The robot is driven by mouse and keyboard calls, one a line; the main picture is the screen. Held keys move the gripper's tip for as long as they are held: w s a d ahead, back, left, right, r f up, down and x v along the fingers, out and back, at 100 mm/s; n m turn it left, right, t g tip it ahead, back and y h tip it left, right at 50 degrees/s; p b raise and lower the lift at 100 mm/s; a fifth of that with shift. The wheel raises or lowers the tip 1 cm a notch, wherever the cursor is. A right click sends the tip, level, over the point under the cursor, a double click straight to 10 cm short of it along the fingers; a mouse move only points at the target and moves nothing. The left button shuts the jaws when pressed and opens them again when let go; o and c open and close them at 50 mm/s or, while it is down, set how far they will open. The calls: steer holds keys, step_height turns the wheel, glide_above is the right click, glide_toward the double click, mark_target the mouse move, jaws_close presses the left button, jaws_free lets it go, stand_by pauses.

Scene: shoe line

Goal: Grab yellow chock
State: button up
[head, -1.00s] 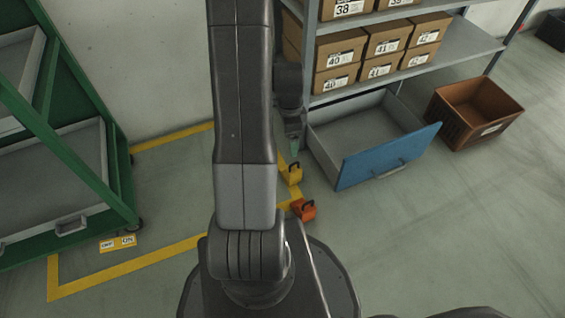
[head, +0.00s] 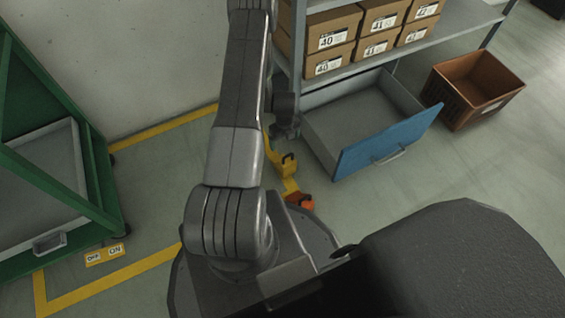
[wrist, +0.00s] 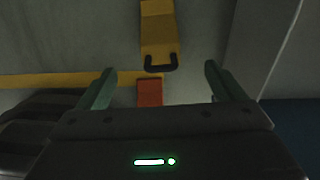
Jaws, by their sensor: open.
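The yellow chock (head: 288,164) is on the floor just right of my arm in the head view, partly hidden by the arm. In the wrist view the yellow chock (wrist: 160,36) lies at the top centre, with its black handle (wrist: 160,66) facing my gripper. My gripper (wrist: 158,80) is open and empty. Its two greenish fingers stand wide apart, and the handle shows between and beyond their tips, with no contact visible. An orange chock (head: 301,201) is just below the yellow one in the head view; it also shows between the fingers in the wrist view (wrist: 150,93).
An open drawer with a blue front (head: 388,146) juts out right of the chocks, under a shelf rack with shoe boxes (head: 333,40). A brown crate (head: 470,92) stands further right. A green cart (head: 95,215) is at left. Yellow tape (head: 130,270) marks the floor.

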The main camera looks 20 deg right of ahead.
steer(key=b, duration=0.2)
glide_above(286, 165)
steer(key=w+d, duration=0.1)
steer(key=w, duration=0.3)
step_height(286, 165, down, 8)
steer(key=shift+r, duration=0.25)
step_height(286, 165, down, 5)
steer(key=b, duration=0.2)
steer(key=shift+s+f+b, duration=0.1)
steer(key=shift+s+b, duration=0.05)
steer(key=shift+b, duration=0.15)
steer(key=c, duration=1.8)
